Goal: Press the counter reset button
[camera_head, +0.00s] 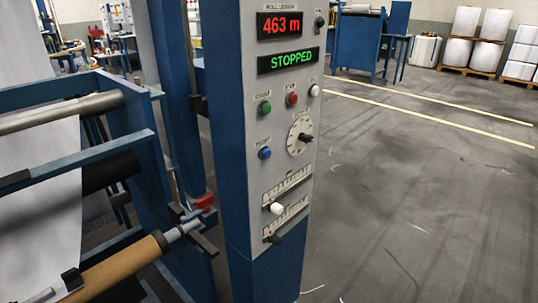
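A grey control panel (238,100) on a blue column stands in the middle of the head view. Its upper display (281,25) reads 463 m in red, and the lower display (288,60) reads STOPPED in green. Below are a green button (264,108), a red button (292,99), a small white button (314,90) and a blue button (265,153). A small dark green control (319,22) sits at the upper right. The small labels are too blurred to read, so I cannot tell which one is the counter reset button. Neither of my grippers is in view.
The panel also has a round dial (300,134), a white slider knob (277,208) and a black slider knob (274,238). The blue loom frame (80,165) and a brown roll (118,269) fill the left. The grey floor (420,200) to the right is open.

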